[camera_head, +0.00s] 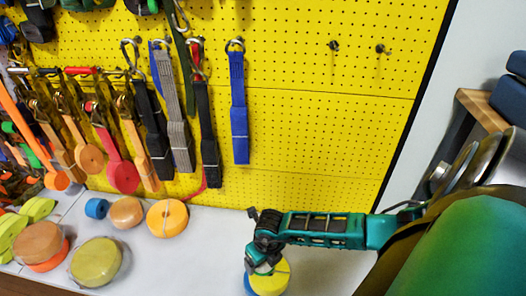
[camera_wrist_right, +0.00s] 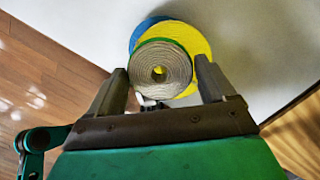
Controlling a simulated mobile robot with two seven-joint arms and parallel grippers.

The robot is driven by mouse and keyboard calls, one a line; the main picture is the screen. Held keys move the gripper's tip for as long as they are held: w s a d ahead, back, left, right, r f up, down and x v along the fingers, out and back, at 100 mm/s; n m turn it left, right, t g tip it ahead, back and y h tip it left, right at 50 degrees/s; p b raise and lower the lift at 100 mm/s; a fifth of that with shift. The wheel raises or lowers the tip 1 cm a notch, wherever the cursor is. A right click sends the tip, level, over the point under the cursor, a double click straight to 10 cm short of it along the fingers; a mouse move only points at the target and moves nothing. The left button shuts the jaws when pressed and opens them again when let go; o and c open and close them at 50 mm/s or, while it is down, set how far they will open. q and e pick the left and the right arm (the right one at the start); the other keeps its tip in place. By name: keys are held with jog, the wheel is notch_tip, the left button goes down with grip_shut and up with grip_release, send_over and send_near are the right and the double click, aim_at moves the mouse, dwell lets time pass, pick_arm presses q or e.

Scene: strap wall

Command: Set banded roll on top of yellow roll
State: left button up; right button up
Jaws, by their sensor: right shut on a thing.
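My right gripper (camera_head: 262,266) is at the front of the white shelf, pointing down. In the right wrist view it (camera_wrist_right: 160,68) is shut on the banded roll (camera_wrist_right: 160,88), a pale grey roll with a green edge and a hole in its middle. The yellow roll (camera_head: 272,282) lies under the gripper in the head view. It also shows behind the banded roll in the right wrist view (camera_wrist_right: 200,45), partly hidden by it. The banded roll overlaps the yellow one in view; whether they touch I cannot tell. My left gripper is not in view.
A blue roll (camera_wrist_right: 145,27) shows beside and behind the yellow roll. Orange (camera_head: 167,218), tan (camera_head: 126,212) and olive (camera_head: 96,261) rolls lie to the left on the white shelf (camera_head: 200,255). Straps hang from the yellow pegboard (camera_head: 300,120) behind. The shelf right of my gripper looks clear.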

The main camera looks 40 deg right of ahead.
notch_tip(320, 180, down, 3)
jog(key=shift+r+b, duration=0.2)
jog(key=shift+b, duration=0.15)
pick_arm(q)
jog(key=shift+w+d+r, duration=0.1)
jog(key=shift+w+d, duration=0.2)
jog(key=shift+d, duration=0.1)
pick_arm(e)
jog(key=shift+f, duration=0.1)
jog(key=shift+f, duration=0.15)
jog(key=o, duration=0.5)
